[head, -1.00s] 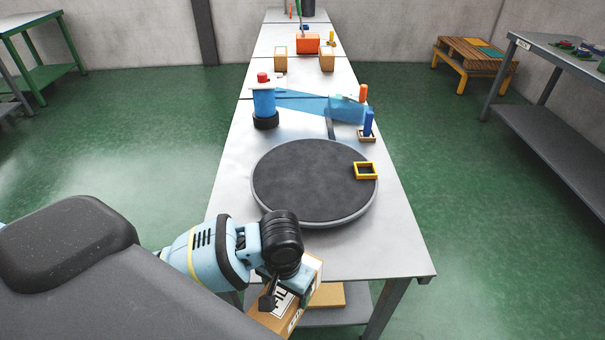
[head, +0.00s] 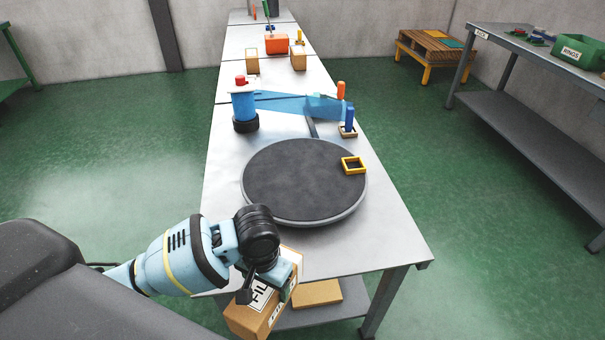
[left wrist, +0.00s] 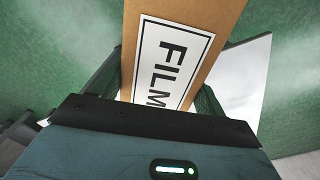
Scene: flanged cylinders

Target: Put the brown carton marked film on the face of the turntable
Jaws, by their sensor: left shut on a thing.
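The brown carton (head: 262,310) has a white label marked FILM. My left gripper (head: 264,284) is shut on it and holds it tilted, off the near left edge of the table. In the left wrist view the carton (left wrist: 190,22) sits between the fingers, with its label facing the camera. The turntable (head: 305,182) is a dark round disc with a grey rim on the table, beyond and to the right of the gripper. My right gripper is not in view.
Another brown carton (head: 317,293) lies on the shelf below the table (head: 385,235). The turntable's middle is bare.

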